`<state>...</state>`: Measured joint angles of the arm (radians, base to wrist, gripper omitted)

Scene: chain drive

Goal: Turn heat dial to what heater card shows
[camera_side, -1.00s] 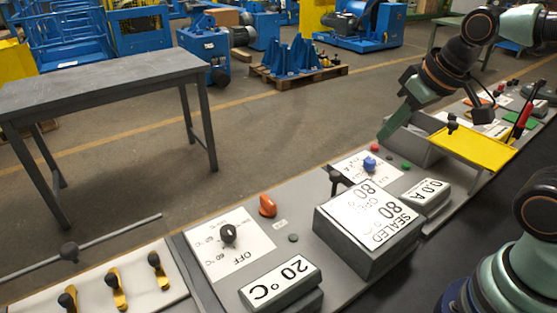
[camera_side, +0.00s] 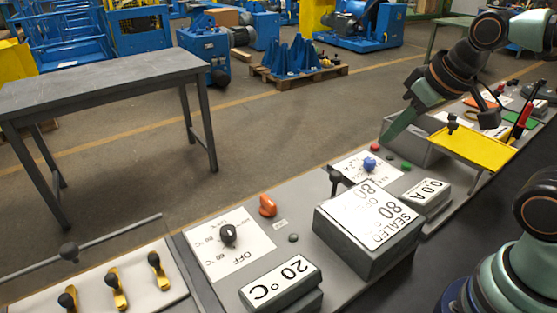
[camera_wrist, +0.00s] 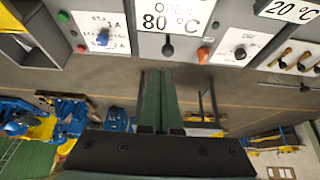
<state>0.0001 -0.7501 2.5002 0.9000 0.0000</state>
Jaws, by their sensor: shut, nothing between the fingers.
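The heat dial is a black knob (camera_side: 229,235) on a white plate marked OFF, 60 °C and further values; its pointer direction is too small to tell. It also shows in the wrist view (camera_wrist: 240,52). The heater card (camera_side: 362,208) lies on top of a grey box, with SEALED and 80 lines legible. My gripper (camera_side: 385,138), with long green fingers, is shut and empty, above the far side of the bench, well away from the dial. Its fingers also show in the wrist view (camera_wrist: 158,74).
An orange knob (camera_side: 267,206) sits close beside the dial plate, and a 20 °C display (camera_side: 281,284) stands in front. A black lever (camera_side: 335,178) rises by the card box. A blue knob (camera_side: 369,164) and a yellow tray (camera_side: 470,147) lie nearer my gripper.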

